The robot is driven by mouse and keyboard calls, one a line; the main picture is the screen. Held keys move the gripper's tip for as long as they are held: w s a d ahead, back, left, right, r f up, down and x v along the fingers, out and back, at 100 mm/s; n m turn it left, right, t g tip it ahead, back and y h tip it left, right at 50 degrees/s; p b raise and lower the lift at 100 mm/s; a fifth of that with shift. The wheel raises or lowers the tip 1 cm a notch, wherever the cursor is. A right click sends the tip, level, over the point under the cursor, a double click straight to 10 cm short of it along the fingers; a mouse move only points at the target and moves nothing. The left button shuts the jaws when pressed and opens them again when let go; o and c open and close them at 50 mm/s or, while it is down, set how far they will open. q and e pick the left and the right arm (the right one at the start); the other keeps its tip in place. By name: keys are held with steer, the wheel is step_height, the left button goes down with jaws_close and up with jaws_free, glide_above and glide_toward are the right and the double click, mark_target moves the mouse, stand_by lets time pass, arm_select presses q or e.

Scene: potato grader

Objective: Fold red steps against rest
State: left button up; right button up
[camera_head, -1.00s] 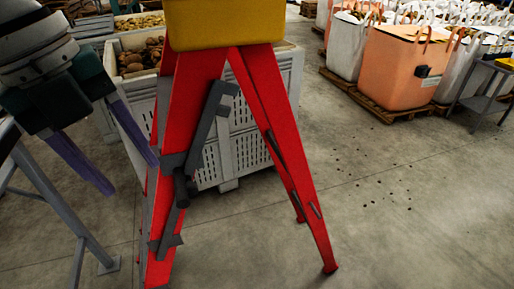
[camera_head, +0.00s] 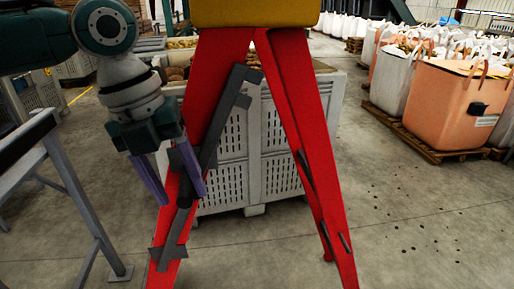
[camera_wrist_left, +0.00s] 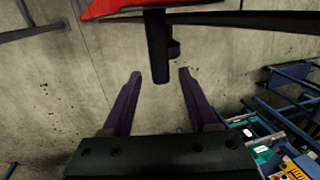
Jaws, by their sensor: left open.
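The red steps (camera_head: 215,60) stand upright with their legs spread in an A and a yellow top (camera_head: 255,12). A dark grey hinged bar (camera_head: 210,130) runs along the left leg. My left gripper (camera_head: 180,195) is open, pointing down at the left leg beside the lower part of this bar. In the left wrist view, a black peg-like handle (camera_wrist_left: 157,45) reaches down towards the gap between the open purple fingers (camera_wrist_left: 160,76). A red part (camera_wrist_left: 145,6) shows above. My right gripper is out of view.
A grey slatted crate (camera_head: 255,165) with potatoes stands right behind the steps. A grey metal stand (camera_head: 75,190) is at the left. An orange bulk bag (camera_head: 455,105) stands on a pallet at the right. The floor at the lower right is open, with small dark bits.

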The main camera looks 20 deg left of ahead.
arm_select(q)
steer(key=shift+d+f, duration=0.1)
steer(key=shift+f, duration=0.25)
jaws_close()
stand_by(1.2)
